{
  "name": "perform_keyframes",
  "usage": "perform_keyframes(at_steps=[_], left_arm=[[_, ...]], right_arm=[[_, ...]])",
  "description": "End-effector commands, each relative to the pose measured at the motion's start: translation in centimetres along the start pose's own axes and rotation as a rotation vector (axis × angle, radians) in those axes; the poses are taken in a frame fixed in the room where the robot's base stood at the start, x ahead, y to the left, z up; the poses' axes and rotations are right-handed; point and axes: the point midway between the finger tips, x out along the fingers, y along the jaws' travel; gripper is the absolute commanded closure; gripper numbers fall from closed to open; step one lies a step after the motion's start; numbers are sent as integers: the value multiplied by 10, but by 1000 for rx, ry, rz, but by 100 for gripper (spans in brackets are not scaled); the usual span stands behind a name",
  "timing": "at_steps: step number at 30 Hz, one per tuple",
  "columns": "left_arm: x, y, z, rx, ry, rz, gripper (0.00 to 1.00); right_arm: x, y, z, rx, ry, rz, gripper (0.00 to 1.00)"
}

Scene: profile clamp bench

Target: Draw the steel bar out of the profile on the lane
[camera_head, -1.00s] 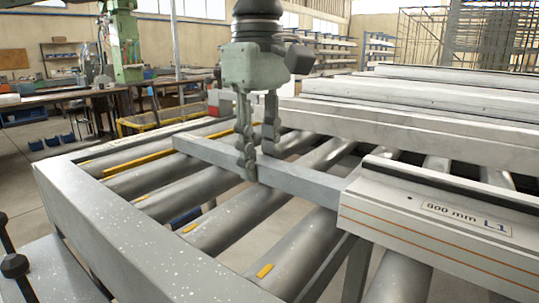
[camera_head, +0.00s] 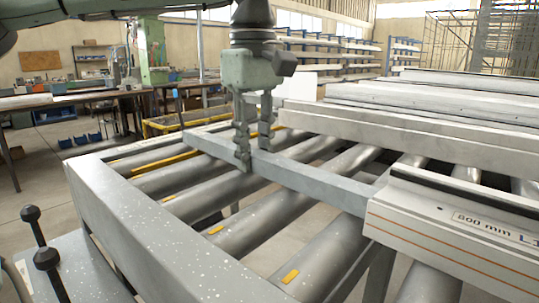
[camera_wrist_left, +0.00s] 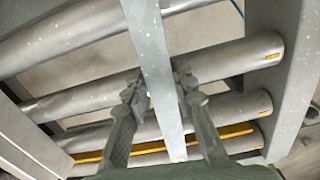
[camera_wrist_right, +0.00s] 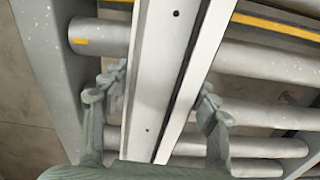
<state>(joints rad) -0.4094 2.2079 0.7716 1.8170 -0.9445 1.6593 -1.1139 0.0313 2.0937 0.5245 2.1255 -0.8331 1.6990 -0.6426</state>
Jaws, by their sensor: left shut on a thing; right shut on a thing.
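The grey steel bar (camera_head: 320,178) lies across the rollers, sticking out of the near left end of the pale profile (camera_head: 450,222), which is labelled L1. A long stretch of bar shows; its inner end is hidden in the profile. My left gripper (camera_head: 254,155) is shut on the bar nearer its free end. The left wrist view shows the bar (camera_wrist_left: 155,65) between the fingers (camera_wrist_left: 160,90). In the right wrist view, my right gripper (camera_wrist_right: 162,95) has its fingers on both sides of the slotted profile (camera_wrist_right: 150,65) and is shut on it.
The roller lane has a grey side frame (camera_head: 110,205) at front left and steel rollers (camera_head: 260,215) with yellow marks. More long profiles (camera_head: 430,130) lie behind at right. Black-knobbed levers (camera_head: 46,258) stand at lower left. Over the rollers left of the bar is free room.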

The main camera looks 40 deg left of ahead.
Motion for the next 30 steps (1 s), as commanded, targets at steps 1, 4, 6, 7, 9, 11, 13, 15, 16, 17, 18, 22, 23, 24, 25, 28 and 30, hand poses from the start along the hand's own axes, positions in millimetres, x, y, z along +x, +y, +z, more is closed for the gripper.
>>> perform_keyframes(at_steps=[1, 4, 6, 7, 9, 11, 13, 15, 16, 17, 18, 22, 23, 24, 25, 28, 30], left_arm=[[-1, 0, -6, -4, -2, 3, 100], [-1, 0, -18, -4, -3, 3, 100], [0, 0, -26, -3, -2, 1, 100], [-1, 0, -30, -4, -2, 2, 100], [-1, 0, -36, -3, -2, 2, 100], [-1, 0, -41, -3, -2, 2, 100], [-1, 0, -46, -2, -2, 2, 100], [-1, 0, -49, -1, -2, 2, 100], [-1, 0, -50, -1, -2, 2, 100], [-1, 0, -51, -2, -2, 3, 100], [-1, 0, -52, -2, -2, 3, 100], [-1, 0, -52, -1, -1, 2, 100], [-1, 0, -52, -1, -1, 2, 100], [-1, 0, -52, -1, -1, 2, 100], [-1, 0, -52, -1, -1, 2, 100], [-1, 0, -52, -1, -1, 2, 72], [-1, 0, -52, -1, -1, 2, 64]], right_arm=[[1, 0, 0, -1, -1, 3, 100], [1, 0, 0, -1, -1, 3, 100], [1, 0, 0, -1, -1, 3, 100], [1, 0, 0, -1, -1, 3, 100], [1, 0, 0, -1, -1, 3, 100], [1, 0, 0, -1, 0, 3, 100], [1, 0, 0, -1, 0, 3, 100], [1, 0, 0, -1, 0, 3, 100], [1, 0, 0, -1, 0, 3, 100], [1, 0, 0, -1, 0, 3, 100], [1, 0, 0, -1, 0, 3, 100], [1, 0, 0, -1, 0, 3, 100], [1, 0, 0, -1, 0, 3, 100], [1, 0, 0, -1, 0, 3, 100], [1, 0, 0, -1, 0, 3, 100], [1, 0, 0, -1, 0, 3, 100], [1, 0, 0, -1, 0, 3, 100]])
